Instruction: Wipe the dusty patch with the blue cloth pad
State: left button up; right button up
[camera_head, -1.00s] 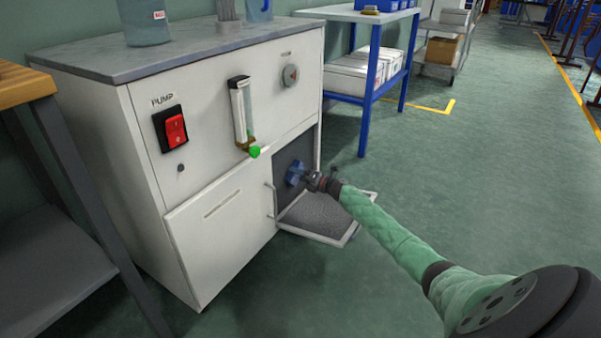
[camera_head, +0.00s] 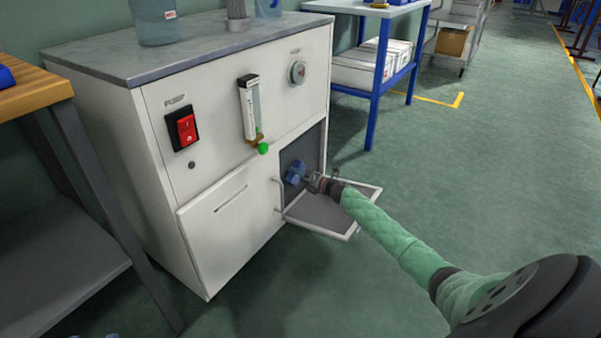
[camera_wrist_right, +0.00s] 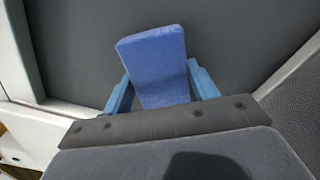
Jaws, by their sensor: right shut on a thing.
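The blue cloth pad (camera_wrist_right: 155,65) stands between the light blue fingers of my right gripper (camera_wrist_right: 160,92), which is shut on it. In the head view the pad (camera_head: 294,173) and right gripper (camera_head: 311,178) are at the open compartment in the white cabinet's lower right. The pad is in front of the dark grey inner panel (camera_wrist_right: 235,40); I cannot tell if it touches. No dusty patch stands out clearly on that panel. Small blue tips at the head view's bottom left edge may be my left gripper (camera_head: 95,336); their opening cannot be judged.
The compartment's door (camera_head: 325,211) is folded down below my right gripper, with a grey inner face and pale rim. The white cabinet (camera_head: 225,180) has a red pump switch (camera_head: 182,129) and a green-knobbed flow tube (camera_head: 250,110). A blue-legged table (camera_head: 378,75) stands behind. Floor at right is clear.

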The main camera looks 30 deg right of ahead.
aim_at(294, 179)
jog(key=shift+s+a+p, duration=0.15)
jog(key=shift+a+p, duration=0.25)
jog(key=shift+a, duration=0.2)
jog(key=shift+s+a+p, duration=0.2)
jog(key=shift+a, duration=0.3)
jog(key=shift+s+a+p, duration=0.15)
jog(key=shift+a+p, duration=0.05)
jog(key=shift+a, duration=0.25)
jog(key=shift+s, duration=0.1)
jog(key=shift+p+v, duration=0.75)
jog(key=shift+v, duration=2.15)
jog(key=shift+p+v, duration=0.35)
jog(key=shift+v, duration=1.15)
